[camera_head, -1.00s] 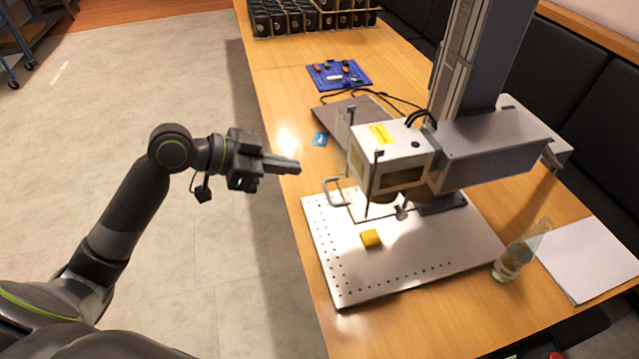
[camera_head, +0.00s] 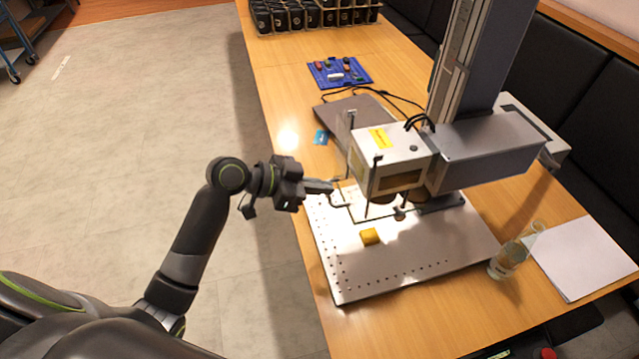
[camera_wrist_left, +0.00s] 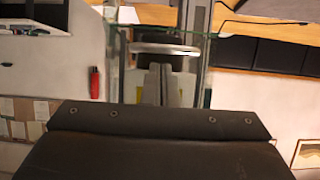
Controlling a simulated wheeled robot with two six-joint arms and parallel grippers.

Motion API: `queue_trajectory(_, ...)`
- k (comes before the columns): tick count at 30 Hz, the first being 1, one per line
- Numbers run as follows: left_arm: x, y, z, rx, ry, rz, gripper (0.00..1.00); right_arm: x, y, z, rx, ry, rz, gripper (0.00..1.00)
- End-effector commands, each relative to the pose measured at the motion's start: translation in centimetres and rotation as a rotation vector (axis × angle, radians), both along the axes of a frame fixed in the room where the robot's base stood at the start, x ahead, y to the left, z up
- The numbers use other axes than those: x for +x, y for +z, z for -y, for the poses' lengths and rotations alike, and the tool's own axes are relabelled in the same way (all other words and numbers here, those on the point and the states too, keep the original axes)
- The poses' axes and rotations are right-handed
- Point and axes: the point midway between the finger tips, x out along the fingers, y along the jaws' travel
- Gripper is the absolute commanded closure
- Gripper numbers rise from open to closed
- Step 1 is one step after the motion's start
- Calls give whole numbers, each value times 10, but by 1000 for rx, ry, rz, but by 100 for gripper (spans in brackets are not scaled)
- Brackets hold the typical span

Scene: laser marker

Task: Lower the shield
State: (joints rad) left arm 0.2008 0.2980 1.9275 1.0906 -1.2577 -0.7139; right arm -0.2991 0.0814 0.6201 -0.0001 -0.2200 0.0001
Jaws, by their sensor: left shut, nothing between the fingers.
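The laser marker (camera_head: 395,160) stands on a perforated metal plate (camera_head: 400,270). Its shield is see-through and hard to make out in the head view; a pale U-shaped handle (camera_head: 342,203) shows at its near left side. In the left wrist view the shield shows by thin greenish edges, with the handle (camera_wrist_left: 165,49) as a light bar across the middle. My left gripper (camera_head: 332,186) is shut and empty, its tips close to the handle. In the wrist view the fingers (camera_wrist_left: 155,85) point at the bar; I cannot tell whether they touch it. My right gripper is out of view.
A yellow block (camera_head: 370,236) lies on the plate. A glass bottle (camera_head: 508,258) and paper (camera_head: 585,258) are to the right. A closed laptop (camera_head: 350,112), a blue tray (camera_head: 340,73) and a rack of dark items (camera_head: 300,18) are farther back.

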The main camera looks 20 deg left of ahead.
Motion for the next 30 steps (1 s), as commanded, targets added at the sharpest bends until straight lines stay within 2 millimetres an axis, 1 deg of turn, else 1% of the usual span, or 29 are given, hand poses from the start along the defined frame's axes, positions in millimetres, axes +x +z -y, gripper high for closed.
queue_trajectory(4,-1,-4,-1,0,0,2,100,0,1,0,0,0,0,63)
queue_trajectory(13,0,-4,-1,0,0,2,100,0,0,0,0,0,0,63)
queue_trajectory(19,-1,-12,-1,0,0,2,100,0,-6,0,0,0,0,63)
queue_trajectory(23,-1,-24,-1,0,1,0,100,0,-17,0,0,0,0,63)
queue_trajectory(26,-1,-37,-1,0,1,0,100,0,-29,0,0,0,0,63)
queue_trajectory(30,-1,-62,-1,0,2,-2,100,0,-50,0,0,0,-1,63)
